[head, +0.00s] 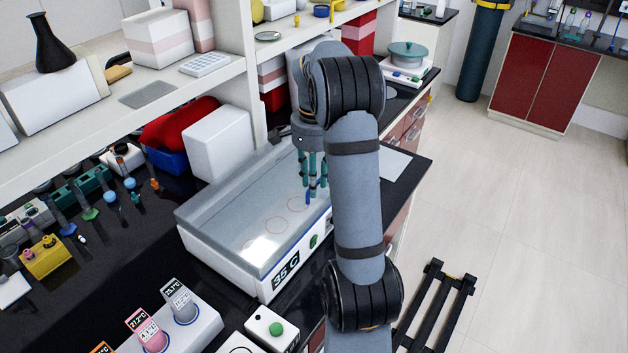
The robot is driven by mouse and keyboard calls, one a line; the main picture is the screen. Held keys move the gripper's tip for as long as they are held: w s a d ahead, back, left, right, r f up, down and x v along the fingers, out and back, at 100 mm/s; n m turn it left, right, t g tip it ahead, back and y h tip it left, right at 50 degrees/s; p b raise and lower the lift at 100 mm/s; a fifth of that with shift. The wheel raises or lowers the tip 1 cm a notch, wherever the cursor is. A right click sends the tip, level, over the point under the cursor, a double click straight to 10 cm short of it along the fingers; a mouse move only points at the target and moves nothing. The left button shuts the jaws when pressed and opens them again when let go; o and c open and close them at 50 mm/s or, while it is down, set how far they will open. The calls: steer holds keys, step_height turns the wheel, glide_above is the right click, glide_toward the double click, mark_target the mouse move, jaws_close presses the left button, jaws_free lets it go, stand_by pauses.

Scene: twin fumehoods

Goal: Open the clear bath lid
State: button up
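The bath is a white, box-shaped unit (217,262) on the black bench, with a "35 C" display and a green knob on its front. Its clear lid (215,207) lies over the top and looks closed; faint reddish rings show through it. My gripper (310,197) points down over the right part of the bath, near the lid's right end. Its teal fingers are small and overlap in this view, so I cannot tell their opening or whether they touch the lid. My arm hides part of the bath's right end.
A white box (222,141) stands behind the bath under the shelf (182,97). A white block with labelled flasks (182,303) and a small box with a green button (272,329) stand in front. Tubes and a yellow rack (46,258) are at left.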

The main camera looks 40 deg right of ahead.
steer(key=c, duration=0.6)
jaws_close()
